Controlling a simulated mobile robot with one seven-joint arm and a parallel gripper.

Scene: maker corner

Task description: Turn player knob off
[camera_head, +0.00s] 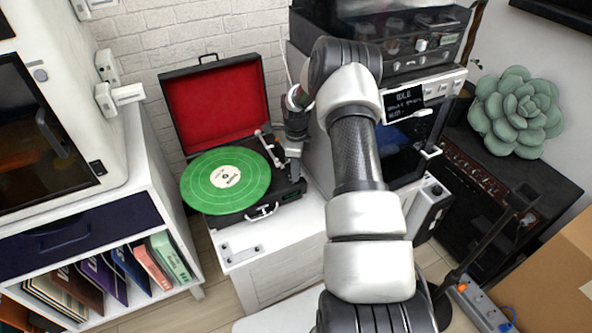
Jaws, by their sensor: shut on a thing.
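The record player (240,218) is a dark suitcase type with its red-lined lid (215,100) open. A green record (225,178) lies on its platter. A pale tonearm (268,147) is to the right of the record. My gripper (295,176) points down at the right side of the player's deck. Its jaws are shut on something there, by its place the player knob. The knob itself is hidden behind the gripper, so its turn position cannot be seen.
The player stands on a white cabinet (290,255). A shelf unit (150,180) with record sleeves is at left. A machine with a display (404,101) stands close right of my gripper, partly behind my arm. A green succulent-shaped thing (517,112) sits on a dark amplifier (500,190) at right.

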